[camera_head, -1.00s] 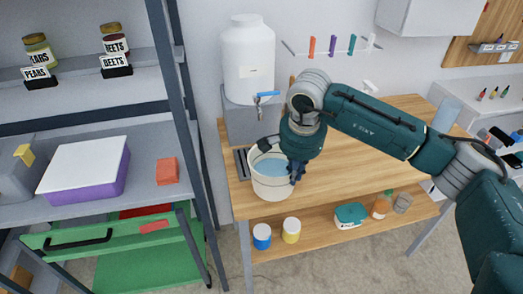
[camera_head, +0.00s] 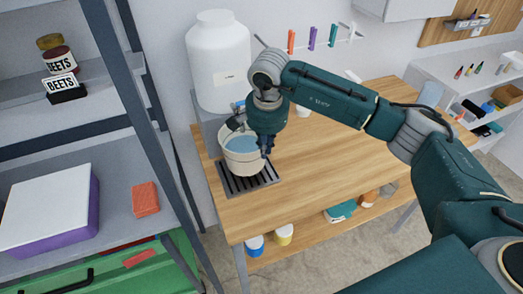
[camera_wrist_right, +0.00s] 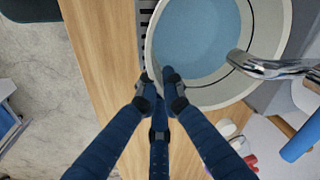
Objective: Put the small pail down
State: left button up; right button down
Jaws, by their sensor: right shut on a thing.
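The small pail (camera_head: 243,160) is cream-coloured and holds bluish water. It is upright over the dark slatted grate (camera_head: 248,189) on the wooden bench; I cannot tell whether its base touches the grate. My right gripper (camera_head: 266,149) is shut on the pail's near right rim. In the right wrist view, the fingers (camera_wrist_right: 157,78) close on the rim of the pail (camera_wrist_right: 235,95), and a metal spout (camera_wrist_right: 270,66) reaches over the water. My left gripper is not in view.
A white water dispenser (camera_head: 218,60) stands behind the pail. The wooden bench top (camera_head: 330,160) is clear to the right. A grey shelf rack (camera_head: 120,200) with a purple box (camera_head: 85,215) and a red sponge-like block (camera_head: 145,199) stands at the left.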

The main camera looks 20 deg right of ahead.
aim_at(263, 165)
jog(key=f, duration=0.1)
jog(key=w+f+b, duration=0.1)
jog(key=f, duration=0.1)
jog(key=shift+a+f, duration=0.1)
jog(key=shift+f, duration=0.2)
jog(key=shift+s+r, duration=0.1)
jog(key=shift+s, duration=0.05)
jog(key=shift+f+b, duration=0.2)
jog(key=shift+b, duration=0.2)
jog(key=c, duration=1.9)
grip_release()
jog(key=shift+f, duration=0.1)
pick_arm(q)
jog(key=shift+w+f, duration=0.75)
pick_arm(e)
jog(key=shift+s, duration=0.1)
